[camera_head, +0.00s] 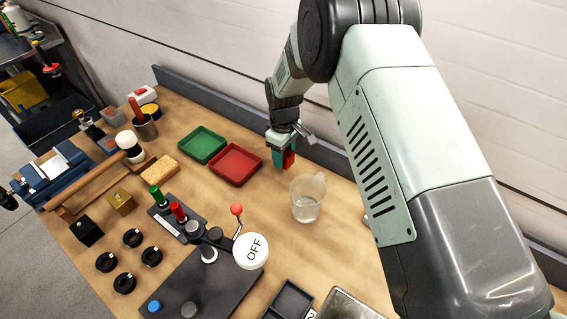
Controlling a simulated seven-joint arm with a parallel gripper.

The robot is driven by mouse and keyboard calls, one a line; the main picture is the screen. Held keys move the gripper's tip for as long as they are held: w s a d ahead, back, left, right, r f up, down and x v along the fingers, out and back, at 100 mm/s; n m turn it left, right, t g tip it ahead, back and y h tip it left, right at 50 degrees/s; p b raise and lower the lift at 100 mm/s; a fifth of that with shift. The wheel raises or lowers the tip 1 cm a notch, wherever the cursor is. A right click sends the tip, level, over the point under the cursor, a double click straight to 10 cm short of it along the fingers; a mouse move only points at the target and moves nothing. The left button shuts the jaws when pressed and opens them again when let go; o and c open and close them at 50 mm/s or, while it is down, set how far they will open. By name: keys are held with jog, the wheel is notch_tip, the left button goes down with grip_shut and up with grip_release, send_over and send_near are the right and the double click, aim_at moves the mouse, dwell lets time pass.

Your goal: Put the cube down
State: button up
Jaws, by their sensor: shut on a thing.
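My gripper (284,156) is at the end of the arm, right of the red tray and above the back part of the table. It is shut on a small red cube (289,159), which shows between and beside the teal fingers and is partly hidden by them. The cube appears held above the table; its exact height is hard to tell. The table (265,200) is a wooden bench top.
A clear glass beaker (307,203) stands just in front and right of my gripper. A red tray (236,164) and a green tray (202,144) lie to the left. Bare wood surrounds the beaker.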

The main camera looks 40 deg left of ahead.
jog(key=shift+f, duration=1.95)
jog(key=shift+f, duration=0.1)
jog(key=o, duration=1.2)
